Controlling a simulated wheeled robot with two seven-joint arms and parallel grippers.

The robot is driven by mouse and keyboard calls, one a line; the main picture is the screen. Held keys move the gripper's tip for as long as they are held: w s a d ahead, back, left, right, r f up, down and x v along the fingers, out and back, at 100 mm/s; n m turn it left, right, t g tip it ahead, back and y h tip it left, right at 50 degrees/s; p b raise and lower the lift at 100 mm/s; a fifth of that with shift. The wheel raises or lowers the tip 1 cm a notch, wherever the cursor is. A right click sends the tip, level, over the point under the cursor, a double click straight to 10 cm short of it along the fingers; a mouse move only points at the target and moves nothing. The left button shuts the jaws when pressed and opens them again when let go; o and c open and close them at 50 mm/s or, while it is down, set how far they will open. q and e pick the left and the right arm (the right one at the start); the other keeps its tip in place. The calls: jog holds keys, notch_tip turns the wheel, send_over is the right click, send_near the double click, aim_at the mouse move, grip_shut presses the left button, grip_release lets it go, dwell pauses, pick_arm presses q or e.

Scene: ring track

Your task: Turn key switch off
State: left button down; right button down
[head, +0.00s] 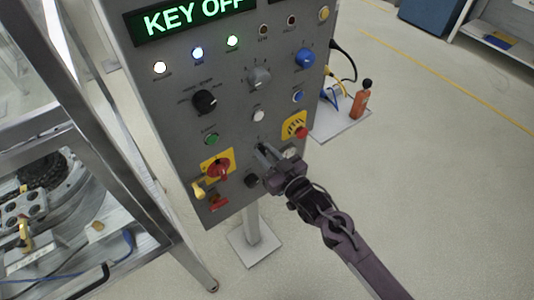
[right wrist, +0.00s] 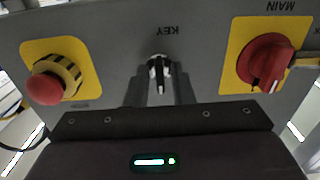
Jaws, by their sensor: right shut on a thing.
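The grey control panel (head: 175,50) stands upright on a post, and its green display (head: 195,14) reads "KEY OFF". The key switch (right wrist: 158,68) is a black knob with a light pointer line on a silvery collar, under the label "KEY", which appears upside down in the right wrist view. My right gripper (right wrist: 158,92) reaches to the panel with its fingers either side of the knob, shut on it. In the head view the right gripper (head: 264,152) covers the key switch. My left gripper is not in view.
A red main switch on a yellow plate (head: 218,168) and a red emergency button on yellow (head: 297,126) flank the gripper. Several knobs and lamps are above. A metal frame (head: 100,120) stands left; an orange bottle (head: 362,100) stands right.

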jog(key=c, duration=1.5)
grip_release()
jog(key=shift+c, duration=0.2)
jog(key=b+v, duration=0.2)
jog(key=v, duration=0.5)
jog(key=shift+s+d, duration=0.25)
jog(key=shift+s, duration=0.05)
